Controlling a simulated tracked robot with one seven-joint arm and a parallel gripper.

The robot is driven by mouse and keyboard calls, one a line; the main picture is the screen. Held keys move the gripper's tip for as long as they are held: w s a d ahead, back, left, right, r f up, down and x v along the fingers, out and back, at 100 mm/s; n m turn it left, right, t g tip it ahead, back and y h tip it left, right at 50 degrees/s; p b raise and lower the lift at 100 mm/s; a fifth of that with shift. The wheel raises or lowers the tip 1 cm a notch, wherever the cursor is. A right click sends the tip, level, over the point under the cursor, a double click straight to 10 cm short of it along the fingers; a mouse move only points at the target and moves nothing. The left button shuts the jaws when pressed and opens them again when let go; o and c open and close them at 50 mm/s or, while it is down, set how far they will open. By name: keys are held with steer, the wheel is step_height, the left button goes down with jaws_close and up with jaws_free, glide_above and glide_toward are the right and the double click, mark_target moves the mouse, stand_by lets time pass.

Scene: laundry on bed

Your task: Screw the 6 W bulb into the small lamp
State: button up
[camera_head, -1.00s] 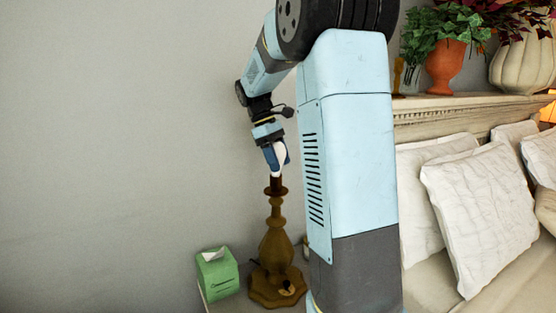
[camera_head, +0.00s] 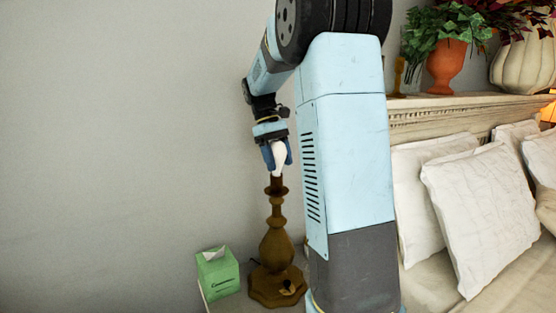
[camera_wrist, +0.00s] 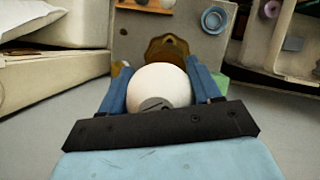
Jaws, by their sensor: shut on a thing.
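The white bulb (camera_head: 278,158) is between the blue fingers of my gripper (camera_head: 276,157), which is shut on it. The bulb is upright, directly above the top of the small brown lamp (camera_head: 276,245), and its lower end meets the lamp's dark socket (camera_head: 277,184). I cannot tell how deep the bulb's base sits. In the wrist view the bulb (camera_wrist: 158,88) fills the space between the two fingers (camera_wrist: 158,92), and part of the lamp's base (camera_wrist: 166,48) shows behind it. The bulb's wattage marking is not readable.
A green tissue box (camera_head: 217,273) stands left of the lamp on the bedside table. White pillows (camera_head: 480,210) lie on the bed at right, below a ledge with potted plants (camera_head: 446,55). The wall left of the lamp is clear.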

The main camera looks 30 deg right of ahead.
steer(key=o, duration=1.1)
steer(key=v, duration=1.3)
steer(key=shift+a+r, duration=0.1)
steer(key=shift+r, duration=0.2)
steer(key=s+a+f+m+t, duration=0.1)
steer(key=s+a+t, duration=0.2)
steer(key=s, duration=0.5)
steer(key=s+a+f+t, duration=0.15)
steer(key=s+a, duration=0.25)
steer(key=s, duration=0.4)
steer(key=s+a+f+m+t, duration=0.1)
steer(key=s+f, duration=0.2)
steer(key=s, duration=0.1)
steer(key=s+a+f+t+y, duration=0.1)
steer(key=s+a+f+t, duration=0.1)
steer(key=s+f, duration=0.2)
steer(key=s+a+f+m+t, duration=0.1)
steer(key=s+f+t, duration=0.1)
steer(key=s, duration=0.3)
steer(key=shift+s+a+f+m+t, duration=0.15)
steer(key=shift+a+f, duration=0.05)
steer(key=shift+f, duration=0.15)
steer(key=shift+s+a+f+m+t, duration=0.1)
steer(key=shift+s+a+f+m, duration=0.1)
steer(key=shift+f, duration=0.2)
